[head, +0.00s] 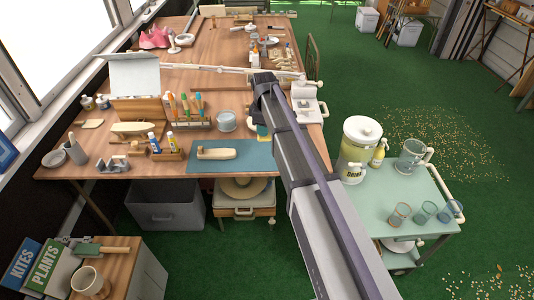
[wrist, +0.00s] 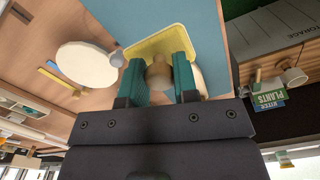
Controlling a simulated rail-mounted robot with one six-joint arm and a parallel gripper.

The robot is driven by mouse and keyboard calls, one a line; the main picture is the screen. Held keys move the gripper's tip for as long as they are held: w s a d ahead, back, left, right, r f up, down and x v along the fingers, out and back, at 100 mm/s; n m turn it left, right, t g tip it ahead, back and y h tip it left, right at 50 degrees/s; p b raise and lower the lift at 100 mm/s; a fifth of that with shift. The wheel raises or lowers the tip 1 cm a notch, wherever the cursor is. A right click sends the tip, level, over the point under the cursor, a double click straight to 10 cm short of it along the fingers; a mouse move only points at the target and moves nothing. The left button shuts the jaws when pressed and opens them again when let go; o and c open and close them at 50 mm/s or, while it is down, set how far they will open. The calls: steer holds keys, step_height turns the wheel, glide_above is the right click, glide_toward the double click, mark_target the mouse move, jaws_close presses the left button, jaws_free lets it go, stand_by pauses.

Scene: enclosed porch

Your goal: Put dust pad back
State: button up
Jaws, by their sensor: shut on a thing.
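My gripper (wrist: 163,78) is shut on a pale tan, rounded thing with a narrow neck (wrist: 157,70), which looks like the dust pad. Its body bulges behind the teal fingers, which hide part of it. Whether the held thing touches the square I cannot tell.
A wooden tool (head: 215,153) lies on the mat. A rack of bottles (head: 185,110) stands farther left. A drinks cart (head: 400,200) stands right.

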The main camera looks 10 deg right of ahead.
step_height(320, 180, down, 10)
steer(key=b, duration=0.8)
steer(key=shift+b, duration=0.3)
steer(key=shift+r+p, duration=0.3)
steer(key=shift+r, duration=0.05)
steer(key=shift+f, duration=0.25)
steer(key=o, duration=0.8)
steer(key=shift+r, duration=0.1)
steer(key=shift+o, duration=0.2)
